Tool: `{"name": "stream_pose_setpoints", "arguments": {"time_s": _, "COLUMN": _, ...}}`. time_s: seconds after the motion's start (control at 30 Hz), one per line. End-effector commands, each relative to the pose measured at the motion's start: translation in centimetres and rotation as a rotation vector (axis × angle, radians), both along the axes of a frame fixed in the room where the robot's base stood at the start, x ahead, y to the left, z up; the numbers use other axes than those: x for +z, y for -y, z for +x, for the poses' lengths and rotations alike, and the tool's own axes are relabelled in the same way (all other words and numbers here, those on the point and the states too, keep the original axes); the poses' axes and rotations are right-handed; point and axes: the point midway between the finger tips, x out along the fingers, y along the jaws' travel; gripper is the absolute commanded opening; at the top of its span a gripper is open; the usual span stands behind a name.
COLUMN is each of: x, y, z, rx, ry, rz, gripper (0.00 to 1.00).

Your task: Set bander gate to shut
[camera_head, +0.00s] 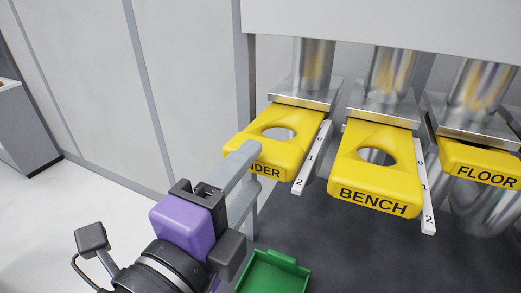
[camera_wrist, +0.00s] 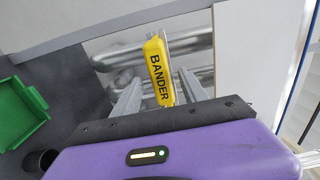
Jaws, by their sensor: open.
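The bander gate is a yellow slide plate (camera_head: 283,151) with a round hole, partly covered by my gripper in the head view, so its label reads only "NDER". It sticks out from under its metal duct, its front edge near the 2 of the white 0-1-2 scale (camera_head: 312,158). My gripper (camera_head: 252,168) is open at the plate's front left part. In the wrist view the "BANDER" front edge (camera_wrist: 158,72) shows between the two spread fingers (camera_wrist: 158,85). I cannot tell whether either finger touches it.
To the right, the yellow BENCH gate (camera_head: 375,185) also sticks out to near 2. The yellow FLOOR gate (camera_head: 480,160) sits further in, cut off by the picture edge. A green bin (camera_head: 273,275) lies below on dark ground. Pale floor lies open at left.

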Motion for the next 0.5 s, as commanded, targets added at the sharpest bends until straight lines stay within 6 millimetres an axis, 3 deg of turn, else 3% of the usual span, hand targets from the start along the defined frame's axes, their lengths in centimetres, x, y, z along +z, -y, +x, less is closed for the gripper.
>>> {"name": "stream_pose_setpoints", "arguments": {"time_s": 0.2, "x": 0.2, "y": 1.1, "z": 3.1, "rx": -0.002, "ry": -0.001, "rz": -0.003, "gripper": 0.51}}
{"name": "stream_pose_setpoints", "arguments": {"time_s": 0.5, "x": 0.0, "y": 1.6, "z": 4.5, "rx": 0.001, "ry": -0.001, "rz": -0.002, "gripper": 0.51}}
